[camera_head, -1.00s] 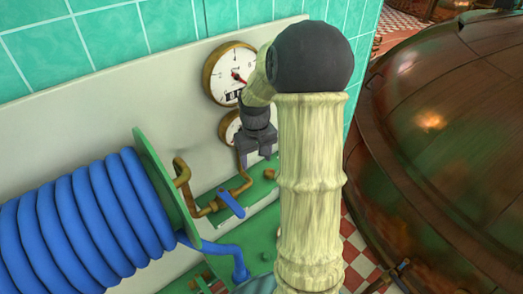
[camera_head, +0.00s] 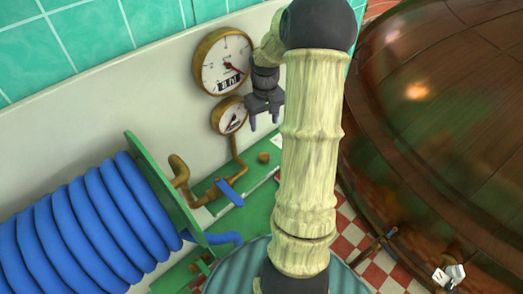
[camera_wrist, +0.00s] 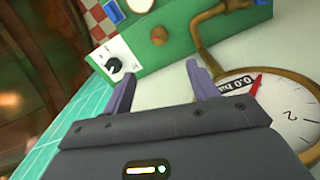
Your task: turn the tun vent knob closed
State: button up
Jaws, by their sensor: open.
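A black knob on a white plate (camera_wrist: 117,66) sits on the side of a green box in the wrist view; it looks like the vent knob, but its label is too small to read. In the head view only a corner of a white plate shows beside my arm, and the knob is hidden. My gripper (camera_head: 264,121) hangs in front of the wall panel, right of the gauges. In the wrist view its two fingers (camera_wrist: 160,75) are apart with nothing between them, and the knob lies beyond the left fingertip, not touched.
A large gauge (camera_head: 223,62) and a small gauge (camera_head: 229,115) are on the pale panel. A brown pipe with a blue lever (camera_head: 229,191) runs below them. A blue hose reel (camera_head: 80,225) stands left. A big copper vessel (camera_head: 440,120) fills the right.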

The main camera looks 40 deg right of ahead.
aim_at(263, 155)
notch_tip(263, 155, down, 16)
jog(key=p, duration=0.4)
jog(key=shift+w, duration=0.1)
jog(key=c, duration=1)
